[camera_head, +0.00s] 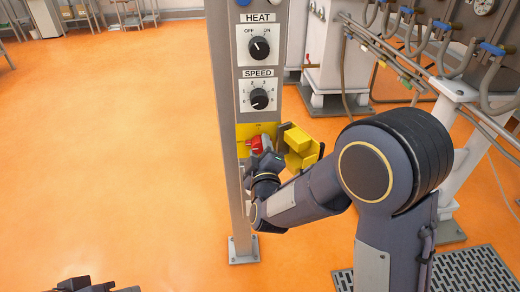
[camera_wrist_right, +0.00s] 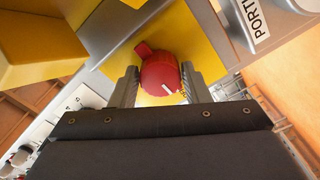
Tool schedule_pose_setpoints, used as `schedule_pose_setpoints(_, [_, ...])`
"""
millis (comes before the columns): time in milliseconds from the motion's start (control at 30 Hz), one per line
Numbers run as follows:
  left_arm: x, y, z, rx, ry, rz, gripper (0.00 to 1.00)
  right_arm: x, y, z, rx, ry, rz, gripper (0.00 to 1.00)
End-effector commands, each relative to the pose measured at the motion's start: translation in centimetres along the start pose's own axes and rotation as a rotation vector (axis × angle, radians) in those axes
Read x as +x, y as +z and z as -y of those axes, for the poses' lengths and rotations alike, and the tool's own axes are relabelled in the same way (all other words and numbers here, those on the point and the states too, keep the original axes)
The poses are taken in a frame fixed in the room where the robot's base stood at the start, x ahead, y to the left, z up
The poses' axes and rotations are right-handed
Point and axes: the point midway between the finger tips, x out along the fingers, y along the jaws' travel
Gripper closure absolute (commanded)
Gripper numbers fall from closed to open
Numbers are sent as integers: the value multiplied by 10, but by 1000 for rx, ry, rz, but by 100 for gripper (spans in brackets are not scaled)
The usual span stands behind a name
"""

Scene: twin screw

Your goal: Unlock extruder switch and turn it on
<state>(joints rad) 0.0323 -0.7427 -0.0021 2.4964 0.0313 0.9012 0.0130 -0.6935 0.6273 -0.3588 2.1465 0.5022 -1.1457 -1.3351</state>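The extruder switch is a red rotary knob (camera_head: 259,143) on a yellow plate (camera_head: 243,131) on the grey post, below the SPEED dial. The yellow lockout cover (camera_head: 298,140) stands swung open to the right of the knob. In the right wrist view the red knob (camera_wrist_right: 160,76) with a white mark sits between the two fingers of my right gripper (camera_wrist_right: 158,88). The fingers flank the knob closely; whether they press on it I cannot tell. My left gripper (camera_head: 98,287) shows only in part at the bottom left edge, away from the post.
The HEAT dial (camera_head: 259,48) and SPEED dial (camera_head: 260,99) are above the switch on the post (camera_head: 225,110). White machinery with hoses (camera_head: 460,70) stands at the right. A floor grate (camera_head: 468,270) lies at the bottom right. The orange floor at left is clear.

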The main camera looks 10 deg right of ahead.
Motion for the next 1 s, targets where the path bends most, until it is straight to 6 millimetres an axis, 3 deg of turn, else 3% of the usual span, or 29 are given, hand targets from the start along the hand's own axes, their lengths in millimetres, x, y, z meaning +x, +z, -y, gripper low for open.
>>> schedule_pose_setpoints(33, [0,0,0,0,0,0,64,0,0,0,0,0,0,64])
schedule_pose_setpoints(200, [0,0,0,0,0,0,64,0,0,0,1,0,0,85])
schedule_pose_setpoints(567, [5,2,2,0,0,0,64,0,1,1,66,2,-1,85])
schedule_pose_setpoints(1000, [26,13,12,0,0,0,64,0,2,2,417,2,-1,85])
